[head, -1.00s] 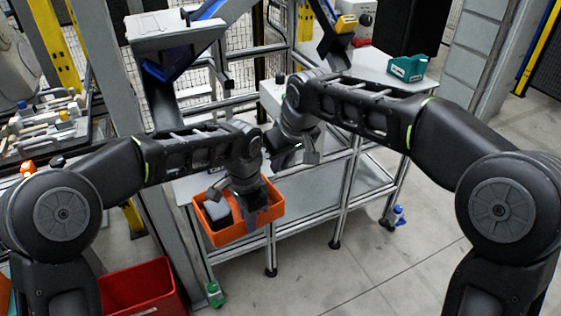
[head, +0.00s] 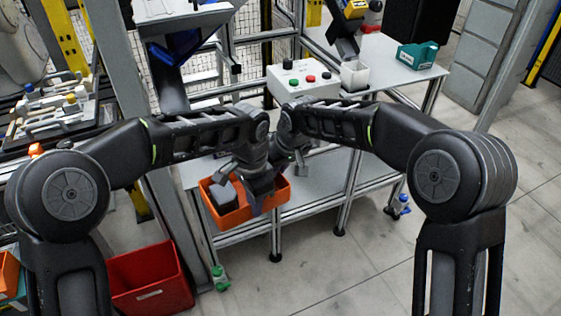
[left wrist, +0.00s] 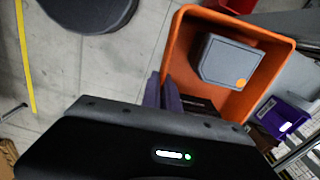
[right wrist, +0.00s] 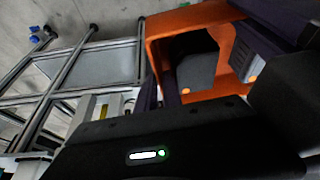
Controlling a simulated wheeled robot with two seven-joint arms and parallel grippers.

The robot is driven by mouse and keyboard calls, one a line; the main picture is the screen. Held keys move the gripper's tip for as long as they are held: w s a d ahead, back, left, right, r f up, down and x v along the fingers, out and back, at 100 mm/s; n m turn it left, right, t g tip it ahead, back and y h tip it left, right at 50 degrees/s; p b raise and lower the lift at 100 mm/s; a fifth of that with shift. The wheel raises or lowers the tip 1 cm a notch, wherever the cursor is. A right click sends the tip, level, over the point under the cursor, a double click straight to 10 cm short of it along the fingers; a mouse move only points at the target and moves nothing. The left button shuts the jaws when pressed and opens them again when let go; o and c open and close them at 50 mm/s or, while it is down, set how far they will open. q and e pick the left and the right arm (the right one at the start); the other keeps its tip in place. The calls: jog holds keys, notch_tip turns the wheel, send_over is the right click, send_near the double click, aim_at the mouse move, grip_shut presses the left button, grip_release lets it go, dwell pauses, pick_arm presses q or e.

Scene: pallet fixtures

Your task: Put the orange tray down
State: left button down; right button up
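The orange tray (head: 270,207) hangs in the air in front of the grey workbench (head: 325,178). It holds a grey box (left wrist: 228,62); the right wrist view shows two grey pieces with orange dots. My left gripper (head: 258,192) is at the tray's near side. In the left wrist view its fingers (left wrist: 162,92) pinch the tray wall (left wrist: 172,45). My right gripper (head: 298,168) is at the tray's right end. In the right wrist view its fingers (right wrist: 157,97) straddle the tray wall (right wrist: 152,55). The fingertips are partly hidden in the head view.
A control box with buttons (head: 292,88), a white container (head: 354,76) and a teal bin (head: 417,56) stand on the bench. A red crate (head: 150,288) and a green bottle (head: 219,278) are on the floor at lower left.

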jog(key=shift+w+f, duration=0.1)
jog(key=shift+f, duration=0.15)
jog(key=shift+c, duration=0.5)
grip_shut()
dwell(0.8)
pick_arm(q)
jog(key=c, duration=1.5)
grip_release()
jog(key=shift+c, duration=0.2)
pick_arm(e)
jog(key=shift+r, duration=0.1)
pick_arm(q)
jog(key=shift+r, duration=0.15)
pick_arm(e)
jog(key=shift+a, duration=0.1)
